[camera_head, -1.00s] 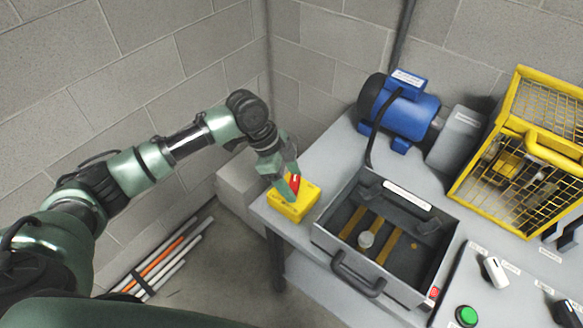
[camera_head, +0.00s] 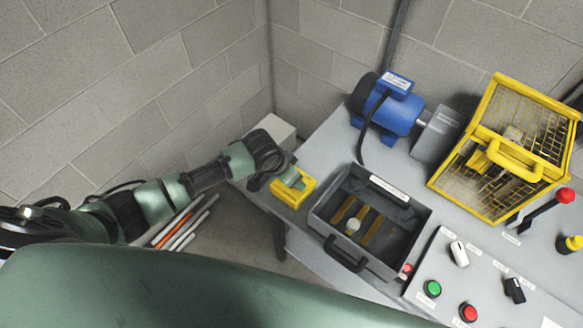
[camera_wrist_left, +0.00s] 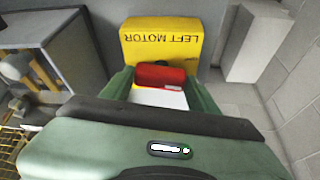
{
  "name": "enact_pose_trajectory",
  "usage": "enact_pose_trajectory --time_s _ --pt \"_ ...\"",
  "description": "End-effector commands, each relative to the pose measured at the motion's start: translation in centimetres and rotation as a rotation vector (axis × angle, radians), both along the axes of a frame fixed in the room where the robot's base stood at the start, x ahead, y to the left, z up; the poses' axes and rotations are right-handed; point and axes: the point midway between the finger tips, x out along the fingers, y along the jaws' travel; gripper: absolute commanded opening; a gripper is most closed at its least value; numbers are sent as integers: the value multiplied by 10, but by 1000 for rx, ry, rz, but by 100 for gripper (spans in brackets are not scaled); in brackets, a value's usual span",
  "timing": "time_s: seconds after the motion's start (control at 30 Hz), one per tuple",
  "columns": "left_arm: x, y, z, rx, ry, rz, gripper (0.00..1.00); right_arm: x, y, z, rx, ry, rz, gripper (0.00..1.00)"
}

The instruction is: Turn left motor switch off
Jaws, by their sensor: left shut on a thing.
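The yellow switch box (camera_head: 281,198) sits at the left end of the grey bench. In the left wrist view the yellow box (camera_wrist_left: 160,34) carries the label LEFT MOTOR. Its red switch handle (camera_wrist_left: 160,76) lies between the fingers of my left gripper (camera_wrist_left: 160,95), which is shut on it. In the head view my left gripper (camera_head: 292,178) covers the top of the box and hides the red handle. My right gripper is not in view.
A grey open tray (camera_head: 335,222) with a handle stands right of the box. A blue motor (camera_head: 388,112) and a yellow mesh guard (camera_head: 515,160) stand behind. A control panel with buttons (camera_head: 433,288) is at the front right. Pipes (camera_head: 185,228) lie on the floor.

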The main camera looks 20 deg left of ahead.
Motion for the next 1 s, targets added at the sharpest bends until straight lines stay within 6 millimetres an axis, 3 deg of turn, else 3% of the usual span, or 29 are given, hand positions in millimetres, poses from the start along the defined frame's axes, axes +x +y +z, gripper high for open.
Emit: enact_pose_trajectory --time_s 0.03,0.3,0.93,0.97,1.0 --pt "0 -2 5 -2 0 31 20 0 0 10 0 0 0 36" --pt "1 -2 3 -1 -1 150 20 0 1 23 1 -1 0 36" --pt "1 -1 1 -1 -1 195 20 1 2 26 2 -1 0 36" --pt "1 -1 1 -1 -2 194 68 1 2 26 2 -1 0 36" --pt "1 -1 1 -1 -2 194 80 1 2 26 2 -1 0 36"
